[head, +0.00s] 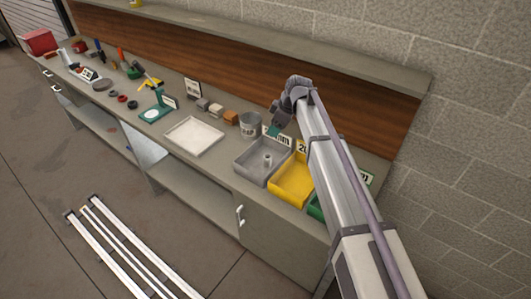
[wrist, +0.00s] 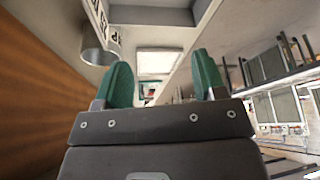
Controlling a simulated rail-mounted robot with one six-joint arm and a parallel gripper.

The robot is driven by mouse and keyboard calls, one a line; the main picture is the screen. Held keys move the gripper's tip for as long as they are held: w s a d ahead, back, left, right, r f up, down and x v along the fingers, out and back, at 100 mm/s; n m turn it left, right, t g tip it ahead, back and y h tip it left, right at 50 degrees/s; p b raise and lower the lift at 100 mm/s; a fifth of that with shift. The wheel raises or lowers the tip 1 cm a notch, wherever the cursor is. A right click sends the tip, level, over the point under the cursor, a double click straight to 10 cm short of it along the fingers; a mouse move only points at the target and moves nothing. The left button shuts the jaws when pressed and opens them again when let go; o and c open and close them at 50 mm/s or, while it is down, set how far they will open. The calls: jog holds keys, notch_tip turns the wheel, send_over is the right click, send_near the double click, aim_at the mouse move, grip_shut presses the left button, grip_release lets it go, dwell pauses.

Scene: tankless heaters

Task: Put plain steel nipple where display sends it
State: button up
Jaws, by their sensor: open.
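My gripper (head: 276,130) is above the back edge of the grey bin in the head view. Its green fingers are spread apart with nothing between them in the wrist view (wrist: 164,78). A small grey cylindrical piece (head: 267,160) stands upright in the grey bin (head: 247,168); it looks like a steel nipple, but I cannot tell if it is plain. A yellow bin (head: 288,188) and a green bin (head: 315,210), partly hidden by my arm, stand to its right. Labels behind the bins are partly covered. A small black-and-white sign (head: 193,88) stands at the back; its text is unreadable.
A metal can (head: 250,125) stands left of the grey bin. A white tray (head: 194,136) lies empty farther left. A shelf and wooden back panel (head: 230,60) run behind.

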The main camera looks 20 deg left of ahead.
jog(key=p+v, duration=0.1)
jog(key=v, duration=0.3)
jog(key=shift+p, duration=0.4)
jog(key=s+d+f+m+h+b, duration=0.1)
jog(key=s+d+m, duration=0.5)
jog(key=d, duration=0.7)
jog(key=s+d+f+m+h+b, duration=0.2)
jog(key=s+d+m, duration=0.4)
jog(key=s+d, duration=0.5)
jog(key=s+d+f+m+h+b, duration=0.1)
jog(key=s+d+f+m+b, duration=0.2)
jog(key=d, duration=1.2)
jog(key=s+f+m, duration=0.1)
jog(key=s+m, duration=0.2)
jog(key=s, duration=0.2)
jog(key=shift+s+m+h, duration=0.25)
jog(key=shift+m+h, duration=0.05)
jog(key=shift+f, duration=0.1)
